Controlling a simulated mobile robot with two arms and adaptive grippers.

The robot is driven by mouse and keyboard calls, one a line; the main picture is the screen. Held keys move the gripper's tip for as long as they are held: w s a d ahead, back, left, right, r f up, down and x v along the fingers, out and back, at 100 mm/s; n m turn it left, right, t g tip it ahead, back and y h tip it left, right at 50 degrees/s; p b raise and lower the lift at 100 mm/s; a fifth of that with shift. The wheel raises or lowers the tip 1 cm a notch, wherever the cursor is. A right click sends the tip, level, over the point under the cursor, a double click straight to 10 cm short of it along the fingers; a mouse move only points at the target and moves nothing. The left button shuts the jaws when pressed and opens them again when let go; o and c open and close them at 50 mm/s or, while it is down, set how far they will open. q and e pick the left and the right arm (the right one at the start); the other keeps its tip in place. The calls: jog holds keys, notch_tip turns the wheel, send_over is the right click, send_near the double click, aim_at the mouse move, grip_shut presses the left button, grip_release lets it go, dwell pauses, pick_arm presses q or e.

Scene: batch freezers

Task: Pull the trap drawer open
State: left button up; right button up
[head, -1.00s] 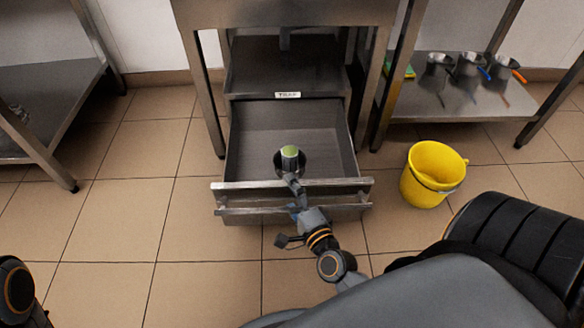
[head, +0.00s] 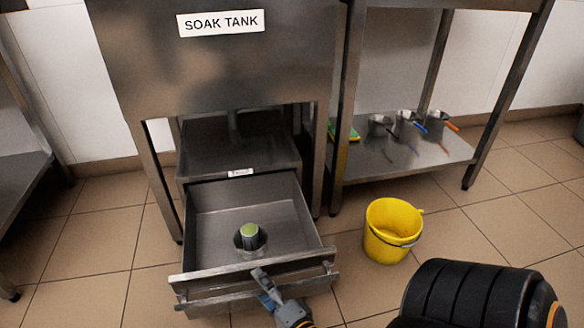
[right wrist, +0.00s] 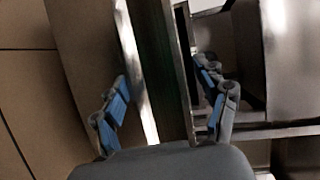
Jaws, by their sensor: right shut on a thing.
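The trap drawer (head: 205,219) stands pulled out under the soak tank, its inside in plain view. A green-topped cylinder (head: 250,236) sits in a dark round fitting in its floor. A metal bar handle (head: 215,299) runs along the drawer front. My right gripper (head: 264,281) is at the drawer front, around the middle of the handle. In the right wrist view, the blue-padded fingers of my right gripper (right wrist: 166,100) lie on either side of a long metal bar, and the gripper is shut on it. My left gripper is out of view.
The soak tank (head: 215,65) stands above the drawer. A yellow bucket (head: 392,230) is on the tiled floor right of the drawer. A steel shelf (head: 400,170) with several small pots stands at the right. Floor is clear left of the drawer.

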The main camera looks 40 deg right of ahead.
jog(key=shift+s+a+r, duration=0.1)
jog(key=shift+s+r, duration=0.45)
jog(key=shift+s, duration=0.25)
jog(key=shift+s+a+r, duration=0.1)
jog(key=shift+s+r, duration=0.45)
jog(key=shift+s, duration=0.2)
jog(key=shift+c, duration=0.6)
jog(key=s+a, duration=0.1)
jog(key=s, duration=0.8)
jog(key=shift+a+f, duration=0.3)
